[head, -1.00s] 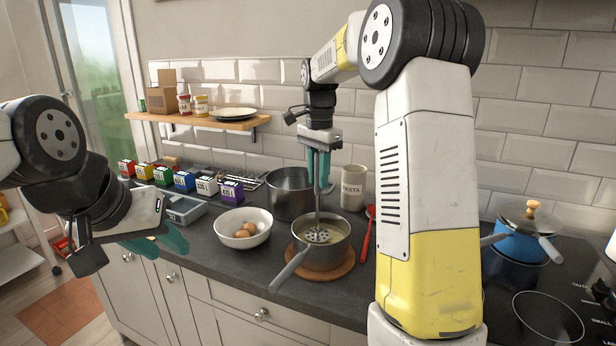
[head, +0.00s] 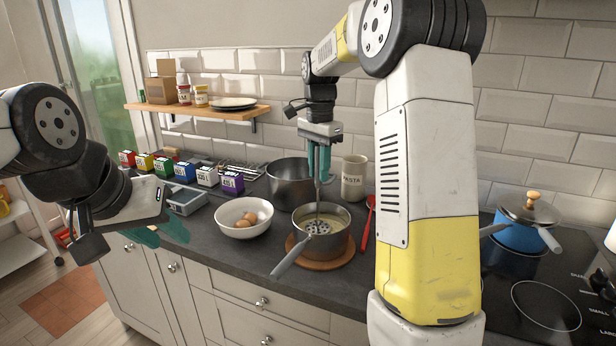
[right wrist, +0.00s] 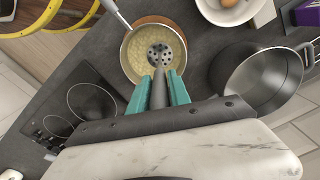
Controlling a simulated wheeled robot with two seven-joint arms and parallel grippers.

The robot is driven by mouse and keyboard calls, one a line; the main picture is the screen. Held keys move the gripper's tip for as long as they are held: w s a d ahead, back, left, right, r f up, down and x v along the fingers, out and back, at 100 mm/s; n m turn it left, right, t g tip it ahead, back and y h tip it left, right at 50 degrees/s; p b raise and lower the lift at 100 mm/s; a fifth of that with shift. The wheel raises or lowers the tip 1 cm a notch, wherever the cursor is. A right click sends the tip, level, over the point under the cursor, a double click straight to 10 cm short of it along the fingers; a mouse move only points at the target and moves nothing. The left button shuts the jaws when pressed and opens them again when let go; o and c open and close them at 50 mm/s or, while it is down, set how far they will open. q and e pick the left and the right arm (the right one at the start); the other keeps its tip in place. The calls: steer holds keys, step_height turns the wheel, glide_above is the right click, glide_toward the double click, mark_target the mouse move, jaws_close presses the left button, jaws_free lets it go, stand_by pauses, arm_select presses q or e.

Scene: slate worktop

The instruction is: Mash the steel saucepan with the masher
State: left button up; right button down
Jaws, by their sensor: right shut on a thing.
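The steel saucepan (head: 330,243) stands on a round wooden board on the worktop, its handle towards the front left. Pale yellow, lumpy contents (right wrist: 141,57) show inside it in the right wrist view. My right gripper (head: 318,172) is above the pan, shut on the masher (head: 318,199), which hangs upright. The masher's perforated head (right wrist: 160,55) is over or in the contents; I cannot tell whether it touches the bottom. My left gripper (head: 160,234) is at the left in front of the worktop edge, away from the pan; its teal fingers look apart with nothing between them.
A white bowl with eggs (head: 233,230) stands left of the pan. A large steel pot (head: 287,193) and a cream pasta jar (head: 354,180) stand behind it. A red spoon (head: 367,225) lies on the right. A blue pot (head: 518,234) stands on the hob.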

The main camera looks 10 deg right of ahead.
mark_target(320, 186)
steer(key=shift+r, duration=0.5)
steer(key=shift+s+r, duration=0.15)
steer(key=shift+s, duration=0.1)
steer(key=shift+s+a+f, duration=0.1)
steer(key=shift+s+f, duration=0.25)
steer(key=shift+f, duration=0.45)
steer(key=shift+s+d+f, duration=0.1)
steer(key=shift+s+f, duration=0.3)
steer(key=shift+f, duration=0.45)
steer(key=shift+s+a+f, duration=0.1)
steer(key=shift+s+f, duration=0.25)
steer(key=shift+f, duration=0.45)
steer(key=shift+r, duration=2.4)
